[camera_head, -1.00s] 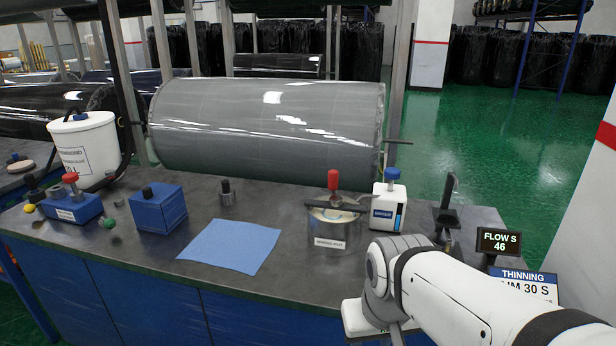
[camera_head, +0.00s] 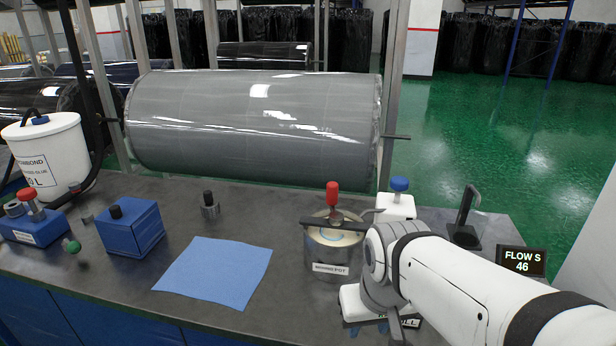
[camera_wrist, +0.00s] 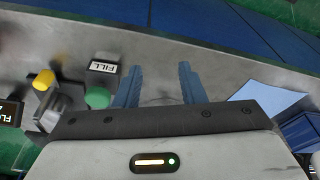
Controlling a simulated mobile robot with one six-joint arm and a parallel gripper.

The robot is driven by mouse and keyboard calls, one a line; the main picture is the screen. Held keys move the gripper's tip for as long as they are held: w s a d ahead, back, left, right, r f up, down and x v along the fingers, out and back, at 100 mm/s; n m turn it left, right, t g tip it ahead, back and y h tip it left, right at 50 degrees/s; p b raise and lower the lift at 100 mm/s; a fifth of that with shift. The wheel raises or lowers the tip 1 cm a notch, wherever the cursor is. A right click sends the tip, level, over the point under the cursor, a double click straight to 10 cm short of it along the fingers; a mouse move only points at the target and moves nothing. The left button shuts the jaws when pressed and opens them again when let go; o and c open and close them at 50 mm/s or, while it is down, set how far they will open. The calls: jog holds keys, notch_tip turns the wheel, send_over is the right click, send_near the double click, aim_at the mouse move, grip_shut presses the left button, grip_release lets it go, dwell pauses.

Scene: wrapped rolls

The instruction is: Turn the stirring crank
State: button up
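The mixing pot (camera_head: 330,255) stands on the grey bench in the head view, with a label on its front. Its stirring crank shows as a dark bar (camera_head: 318,224) across the top with an upright red handle (camera_head: 332,194). My white arm covers the pot's right side in that view. In the wrist view my gripper (camera_wrist: 158,82) has its two blue fingers apart, with only bare bench seen between them. The pot and crank are not clearly seen in the wrist view. In the head view my gripper's fingers are largely hidden behind the wrist, just right of the pot.
A blue cloth (camera_head: 214,272) lies left of the pot. A white bottle with a blue cap (camera_head: 399,184) stands behind the wrist. A FILL label (camera_wrist: 103,67) and green knob (camera_wrist: 97,97) are beside the fingers. A FLOW display (camera_head: 522,261) stands at right. A grey roll (camera_head: 250,125) lies behind.

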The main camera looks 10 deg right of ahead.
jog(key=shift+o, duration=1)
jog(key=shift+w, duration=0.3)
jog(key=shift+o, duration=0.5)
jog(key=w+r+p, duration=0.2)
jog(key=w+r, duration=0.3)
jog(key=w, duration=0.1)
jog(key=shift+d+r+p, duration=0.15)
jog(key=shift+d+p, duration=0.15)
jog(key=shift+d, duration=0.15)
notch_tip(320, 180, up, 5)
jog(key=n+g+p, duration=0.2)
jog(key=n+p, duration=0.1)
jog(key=p, duration=0.6)
send_over(333, 184)
jog(key=shift+w+f, duration=0.15)
jog(key=shift+f, duration=0.35)
jog(key=shift+f+p, duration=0.55)
jog(key=shift+f, duration=2.95)
jog(key=shift+c, duration=0.2)
